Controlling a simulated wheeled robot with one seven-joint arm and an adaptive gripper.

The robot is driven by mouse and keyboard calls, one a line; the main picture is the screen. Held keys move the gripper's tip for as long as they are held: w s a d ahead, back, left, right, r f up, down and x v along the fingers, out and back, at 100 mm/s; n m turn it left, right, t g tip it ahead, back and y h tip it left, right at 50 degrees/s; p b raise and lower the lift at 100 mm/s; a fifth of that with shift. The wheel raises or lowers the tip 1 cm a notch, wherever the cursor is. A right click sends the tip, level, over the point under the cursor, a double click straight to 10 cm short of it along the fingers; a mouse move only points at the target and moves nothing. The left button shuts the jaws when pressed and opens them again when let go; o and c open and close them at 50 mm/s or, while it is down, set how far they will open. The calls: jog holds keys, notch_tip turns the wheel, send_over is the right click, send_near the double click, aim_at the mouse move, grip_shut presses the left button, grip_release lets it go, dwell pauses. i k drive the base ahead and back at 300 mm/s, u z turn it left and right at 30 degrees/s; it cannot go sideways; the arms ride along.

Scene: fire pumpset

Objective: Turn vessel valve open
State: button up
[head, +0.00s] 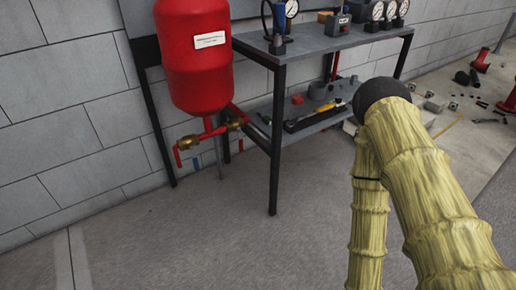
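The red vessel (196,62) hangs against the grey wall at upper left, with a white label on its front. A red pipe comes down from its bottom to brass fittings. A brass valve (188,145) with a red lever (178,157) pointing down sits at the left end. A second brass fitting (236,124) with red parts is to the right, near the table leg. I cannot tell which of them is the vessel valve. My gripper is out of view; only my arm's yellowish, sleeve-like links and a black rounded joint show at right, well apart from the vessel.
A dark metal table (325,45) right of the vessel bears gauges (377,12) and tools. Its lower shelf (318,122) holds tools and a red block. Loose parts (437,104) lie on the floor at far right. The floor (160,235) in front is clear.

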aim_at(241, 144)
jog(key=z, duration=1.45)
jog(key=i, duration=0.75)
jog(key=u, duration=1.45)
